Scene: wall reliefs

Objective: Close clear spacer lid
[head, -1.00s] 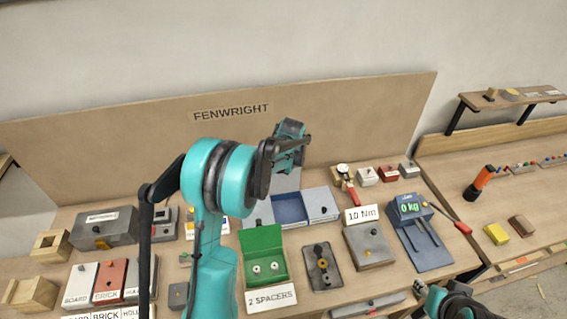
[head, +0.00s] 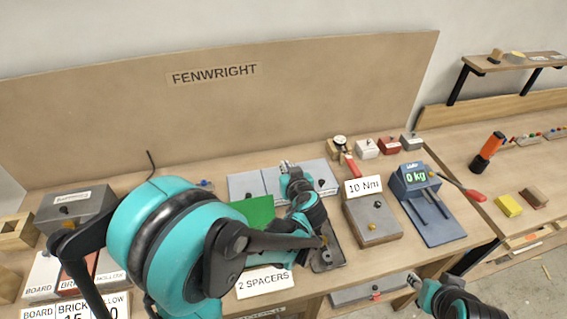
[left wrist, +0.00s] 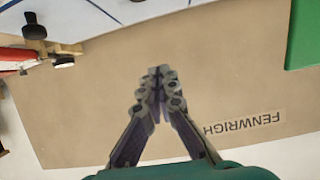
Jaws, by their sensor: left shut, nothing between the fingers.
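A row of grey-lidded boxes stands at the back of the bench. The middle lid (head: 274,181) lies flat, with no blue interior showing. My left gripper (head: 284,165) is shut and empty at or just over this lid; contact cannot be told. Its closed fingers (left wrist: 158,75) show in the left wrist view, pointing toward a pale panel (left wrist: 125,8). The green spacer case (head: 253,209) shows only a patch of green above the "2 SPACERS" card (head: 264,281); my left arm hides the rest. My right gripper (head: 413,281) is at the bottom right, away from the boxes.
A dark plate (head: 325,258) and a grey block (head: 372,220) with knobs stand right of my left forearm. The upright FENWRIGHT board (head: 300,110) closes off the back.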

